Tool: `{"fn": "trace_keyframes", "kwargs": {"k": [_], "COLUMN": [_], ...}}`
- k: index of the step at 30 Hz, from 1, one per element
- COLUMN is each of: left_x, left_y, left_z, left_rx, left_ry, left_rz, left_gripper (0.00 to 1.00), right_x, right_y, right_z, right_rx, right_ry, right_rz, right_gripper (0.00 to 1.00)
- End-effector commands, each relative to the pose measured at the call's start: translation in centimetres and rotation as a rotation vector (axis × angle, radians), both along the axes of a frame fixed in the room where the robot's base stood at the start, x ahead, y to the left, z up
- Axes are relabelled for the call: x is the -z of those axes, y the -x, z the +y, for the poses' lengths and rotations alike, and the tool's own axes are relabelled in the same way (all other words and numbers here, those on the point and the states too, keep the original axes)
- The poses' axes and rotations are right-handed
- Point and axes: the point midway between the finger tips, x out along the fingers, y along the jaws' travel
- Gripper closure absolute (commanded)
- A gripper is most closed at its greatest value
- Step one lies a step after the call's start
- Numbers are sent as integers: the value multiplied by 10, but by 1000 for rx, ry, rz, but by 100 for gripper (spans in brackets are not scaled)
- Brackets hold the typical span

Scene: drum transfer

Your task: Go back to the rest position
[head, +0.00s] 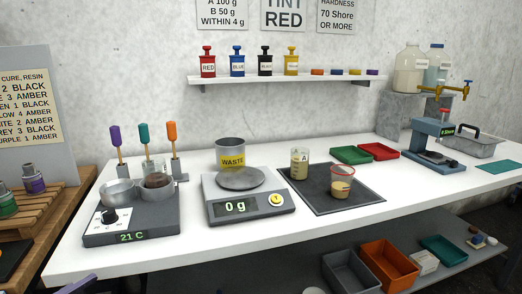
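Neither of my grippers shows in the head view. A small grey piece (78,286) pokes in at the bottom left edge; I cannot tell whether it is part of my arm. On the white bench (210,252), a beaker marked A (299,164) with pale liquid and a red-rimmed cup (341,184) with pale contents stand upright on a dark mat (325,205). The scale (250,207) reads 0 g and its pan (240,178) is empty.
A heater (130,232) reading 21 C holds two pots at the left. A WASTE can (231,157) stands behind the scale. Green (351,154) and red (378,151) trays, and a blue-grey press (432,143), are at the right. The bench's front strip is clear. Bins (390,265) sit below.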

Motion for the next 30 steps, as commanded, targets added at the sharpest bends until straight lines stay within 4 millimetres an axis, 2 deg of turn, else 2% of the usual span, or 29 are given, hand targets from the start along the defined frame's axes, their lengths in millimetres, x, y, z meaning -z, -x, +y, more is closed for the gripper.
{"fn": "trace_keyframes", "kwargs": {"k": [1, 4, 6, 9, 12, 15, 19, 22, 30], "left_x": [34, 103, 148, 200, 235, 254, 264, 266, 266], "left_y": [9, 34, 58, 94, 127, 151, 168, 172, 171], "left_z": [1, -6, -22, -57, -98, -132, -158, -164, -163], "left_rx": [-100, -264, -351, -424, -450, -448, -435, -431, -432], "left_ry": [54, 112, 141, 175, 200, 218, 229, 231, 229], "left_rz": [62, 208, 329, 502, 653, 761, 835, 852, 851], "left_gripper": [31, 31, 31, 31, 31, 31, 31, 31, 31], "right_x": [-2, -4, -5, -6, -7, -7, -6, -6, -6], "right_y": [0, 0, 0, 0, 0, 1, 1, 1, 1], "right_z": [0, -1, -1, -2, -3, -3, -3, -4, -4], "right_rx": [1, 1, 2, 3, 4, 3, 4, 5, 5], "right_ry": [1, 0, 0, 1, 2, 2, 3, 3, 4], "right_rz": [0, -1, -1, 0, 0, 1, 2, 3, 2], "right_gripper": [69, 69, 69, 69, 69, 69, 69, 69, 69]}}
